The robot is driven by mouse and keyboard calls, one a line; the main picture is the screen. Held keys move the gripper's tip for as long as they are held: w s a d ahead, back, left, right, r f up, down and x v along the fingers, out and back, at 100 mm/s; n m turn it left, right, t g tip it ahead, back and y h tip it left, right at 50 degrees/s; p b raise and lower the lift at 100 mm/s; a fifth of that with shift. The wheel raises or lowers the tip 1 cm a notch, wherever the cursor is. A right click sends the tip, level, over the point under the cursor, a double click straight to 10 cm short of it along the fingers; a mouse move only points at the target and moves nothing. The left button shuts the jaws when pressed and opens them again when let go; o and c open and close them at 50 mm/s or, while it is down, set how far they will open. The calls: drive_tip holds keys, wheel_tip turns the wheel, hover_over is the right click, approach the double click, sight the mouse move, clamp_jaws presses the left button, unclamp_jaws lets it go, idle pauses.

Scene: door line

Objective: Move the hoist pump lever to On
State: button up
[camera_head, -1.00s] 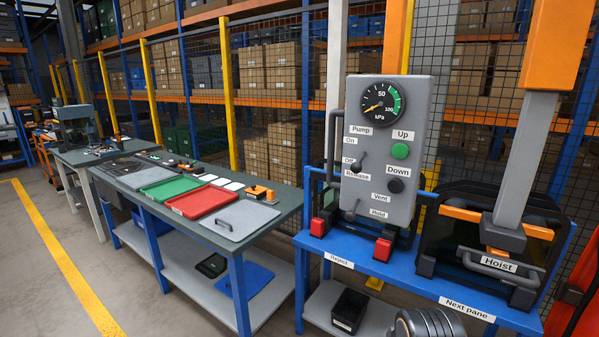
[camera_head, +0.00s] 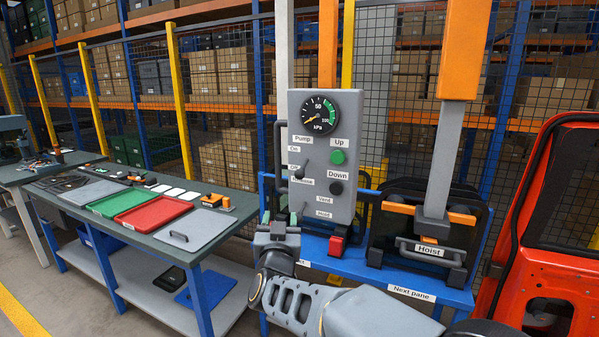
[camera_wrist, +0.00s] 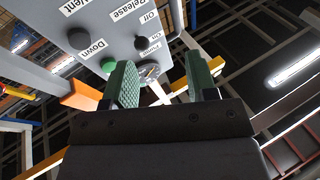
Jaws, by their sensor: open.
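The grey hoist control panel (camera_head: 350,150) stands upright in the middle of the head view. Its pump lever (camera_head: 300,173) is a small dark handle tilted down to the left, with its knob by the Off and Release labels, below On. In the wrist view a dark knob (camera_wrist: 141,42), which looks like this lever, lies between and beyond my fingers. My gripper (camera_head: 277,226) is below and left of the lever in the head view, apart from it. The wrist view shows my gripper (camera_wrist: 163,78) open and empty, with green pads.
A lower lever (camera_head: 303,208) sits by Vent and Hold. The hoist handle (camera_head: 428,252) is right; a bench with trays (camera_head: 155,218) is left.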

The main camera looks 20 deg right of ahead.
sight(300, 171)
drive_tip(key=w+d+r+m+h+p, duration=0.1)
drive_tip(key=w+d+r, duration=0.1)
drive_tip(key=w+d, duration=0.1)
drive_tip(key=w+d+r+h+p, duration=0.2)
drive_tip(key=w+d+r, duration=0.1)
drive_tip(key=w+d+r+m+h+p, duration=0.1)
drive_tip(key=w+d+r+p, duration=0.1)
drive_tip(key=w+d, duration=0.1)
drive_tip(key=shift+w+r+m+g+h, duration=0.2)
drive_tip(key=shift+m+g+h, duration=0.1)
drive_tip(key=shift+g, duration=0.1)
clamp_jaws()
idle(0.5)
